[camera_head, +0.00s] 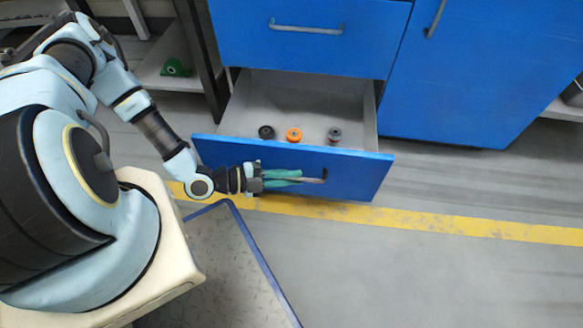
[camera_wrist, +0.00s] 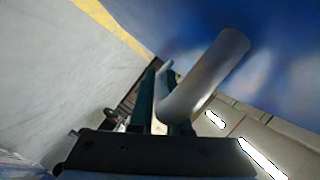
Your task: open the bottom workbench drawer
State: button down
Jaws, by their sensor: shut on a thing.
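The bottom workbench drawer (camera_head: 345,165) has a blue front and is pulled well out of the workbench. Its grey inside shows in the head view, with a black round part (camera_head: 266,132), an orange round part (camera_head: 293,134) and a dark grey part (camera_head: 334,134) in it. My gripper (camera_head: 300,177) has green fingers and is shut on the drawer's grey bar handle (camera_head: 318,181). The fingers hide part of the handle. In the wrist view the handle (camera_wrist: 205,78) shows large and close between the fingers, with the blue front behind it.
A closed upper drawer (camera_head: 310,45) with a bar handle sits above. A blue cabinet door (camera_head: 475,75) is shut at the right. A green object (camera_head: 175,67) lies on a low shelf at the left. Floor with a yellow line (camera_head: 450,222) is clear in front.

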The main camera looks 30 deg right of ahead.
jog(key=c, duration=0.9)
grip_release()
jog(key=p+v, duration=0.1)
jog(key=v, duration=1)
jog(key=shift+p, duration=0.4)
